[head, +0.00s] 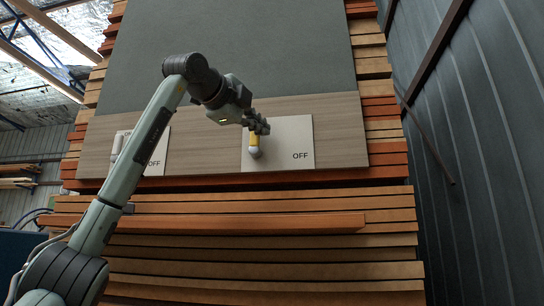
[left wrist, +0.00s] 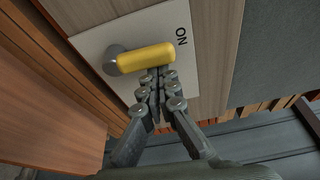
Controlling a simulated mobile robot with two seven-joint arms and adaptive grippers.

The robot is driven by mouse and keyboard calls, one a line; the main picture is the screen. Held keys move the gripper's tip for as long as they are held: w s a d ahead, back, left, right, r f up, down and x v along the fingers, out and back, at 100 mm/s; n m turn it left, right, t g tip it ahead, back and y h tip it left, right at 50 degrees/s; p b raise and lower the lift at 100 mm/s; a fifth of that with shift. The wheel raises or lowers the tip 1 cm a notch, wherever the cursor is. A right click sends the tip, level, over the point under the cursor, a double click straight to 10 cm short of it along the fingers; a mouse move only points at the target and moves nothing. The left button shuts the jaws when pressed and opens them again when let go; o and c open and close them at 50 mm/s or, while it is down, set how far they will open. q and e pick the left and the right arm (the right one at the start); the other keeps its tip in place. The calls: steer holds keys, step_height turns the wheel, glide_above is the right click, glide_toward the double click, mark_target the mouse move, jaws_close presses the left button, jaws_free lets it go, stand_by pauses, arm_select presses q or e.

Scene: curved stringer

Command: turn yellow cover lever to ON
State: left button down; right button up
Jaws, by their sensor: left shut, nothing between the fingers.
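The yellow cover lever (head: 254,141) sits on a white plate (head: 291,132) on the wooden panel. It points up from its grey pivot, away from the OFF mark at lower right. In the left wrist view the yellow handle (left wrist: 146,58) reaches from the grey pivot (left wrist: 115,60) toward the ON mark (left wrist: 181,36), its free end close beside it. My left gripper (head: 262,125) is shut and empty, with its fingertips (left wrist: 157,75) right at the handle's side near its free end. I cannot tell whether they touch. My right gripper is out of view.
A second plate (head: 158,150) marked OFF, with a white lever (head: 118,145), is to the left, partly behind my left arm. A dark grey board (head: 240,55) is above the panel. Wooden slats (head: 300,250) lie below, and a dark corrugated wall (head: 460,130) stands at right.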

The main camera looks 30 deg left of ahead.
arm_select(q)
steer(key=shift+a+r, duration=0.1)
steer(key=shift+a, duration=0.05)
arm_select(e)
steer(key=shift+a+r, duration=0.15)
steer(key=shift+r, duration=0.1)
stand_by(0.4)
